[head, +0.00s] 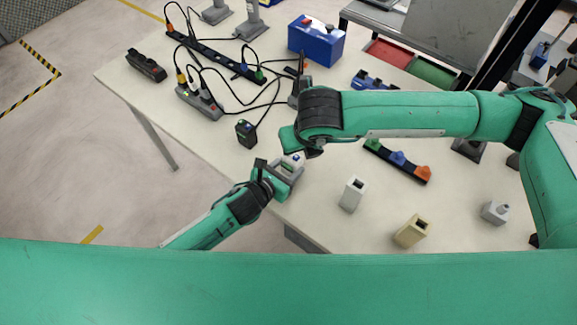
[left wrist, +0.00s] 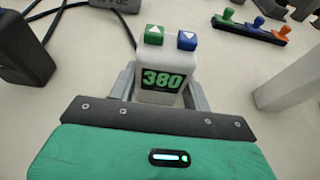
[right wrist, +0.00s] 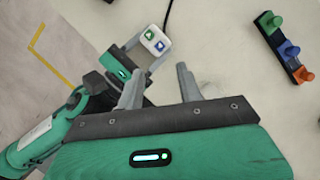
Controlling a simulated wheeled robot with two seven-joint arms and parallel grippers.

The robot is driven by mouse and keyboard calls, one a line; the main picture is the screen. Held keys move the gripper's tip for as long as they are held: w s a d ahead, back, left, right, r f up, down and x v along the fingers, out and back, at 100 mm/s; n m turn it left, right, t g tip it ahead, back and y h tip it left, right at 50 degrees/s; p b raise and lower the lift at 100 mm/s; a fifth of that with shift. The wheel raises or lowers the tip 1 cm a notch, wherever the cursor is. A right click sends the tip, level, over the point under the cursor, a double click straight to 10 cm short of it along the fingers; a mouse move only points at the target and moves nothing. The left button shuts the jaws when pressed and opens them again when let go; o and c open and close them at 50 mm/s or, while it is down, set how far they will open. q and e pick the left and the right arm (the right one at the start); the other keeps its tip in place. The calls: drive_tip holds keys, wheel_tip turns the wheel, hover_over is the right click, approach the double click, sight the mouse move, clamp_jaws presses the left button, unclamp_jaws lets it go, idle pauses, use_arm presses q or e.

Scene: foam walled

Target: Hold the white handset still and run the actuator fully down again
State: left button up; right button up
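The white handset (left wrist: 161,70) has a green button (left wrist: 154,34) and a blue button (left wrist: 187,40), each with a white arrow, and a display reading 380. My left gripper (left wrist: 163,95) has a finger on each side of its body and is shut on it. In the head view the handset (head: 293,160) sits at the table's near edge in my left gripper (head: 287,172). My right gripper (right wrist: 160,88) is open and empty, and its fingertips are apart from the handset (right wrist: 155,41). In the head view my right arm hides its fingers. I cannot tell which thing is the actuator.
A strip of green, blue and orange knobs (head: 398,160) lies on the table (head: 320,215). A white block (head: 352,194), a beige block (head: 411,231) and a grey block (head: 495,211) stand at the right. Cables and a black box (head: 247,133) lie beyond the handset.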

clamp_jaws()
idle(1.6)
